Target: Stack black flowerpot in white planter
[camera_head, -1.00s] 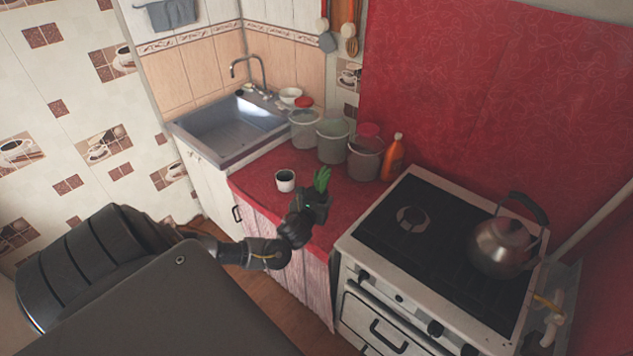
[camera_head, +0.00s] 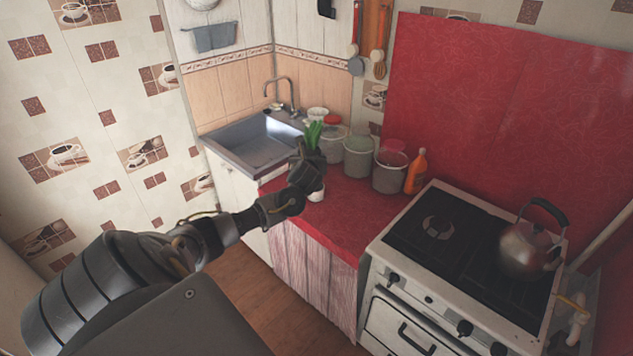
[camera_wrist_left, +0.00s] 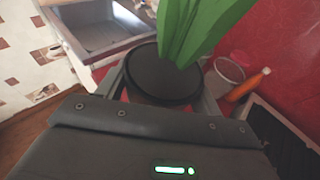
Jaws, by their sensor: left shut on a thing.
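My left gripper (camera_head: 307,165) is shut on the black flowerpot (camera_wrist_left: 165,78), one finger on each side of it. Green leaves (camera_head: 313,134) rise from the pot, and in the head view the gripper mostly hides the pot itself. The white planter (camera_head: 316,195) stands on the red counter directly below the gripper in the picture, its top hidden behind the gripper. I cannot tell how much gap lies between pot and planter. The planter does not show in the left wrist view. My right gripper is out of view.
Several grey buckets (camera_head: 357,157) and an orange bottle (camera_head: 415,171) stand on the red counter (camera_head: 350,215) to the right. The sink (camera_head: 250,140) is behind at the left. The stove (camera_head: 470,250) with a kettle (camera_head: 531,245) is at the right. The counter's front is clear.

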